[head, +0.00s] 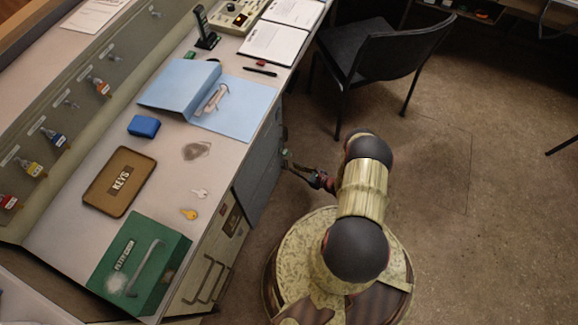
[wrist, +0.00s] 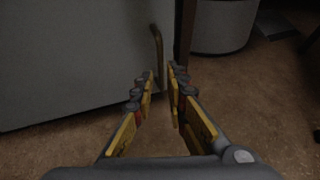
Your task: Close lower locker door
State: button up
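The lower locker door is the grey panel (head: 258,170) on the console's front in the head view. It seems to stand out from the console front, but how far is hard to tell. In the wrist view the door (wrist: 75,60) fills the upper left, with a thin upright bar handle (wrist: 157,55) near its right edge. My gripper (head: 287,160) is beside the door's far edge. In the wrist view my gripper (wrist: 162,82) is open, with the handle's lower end appearing between the fingertips. I cannot tell whether they touch.
A grey rounded bin (wrist: 222,25) stands beyond the door edge. A dark chair (head: 380,50) stands behind my arm. Drawers with handles (head: 205,280) are in the near console front. The brown floor (head: 480,190) at right is clear.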

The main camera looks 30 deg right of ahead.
jog(key=shift+v, duration=2.6)
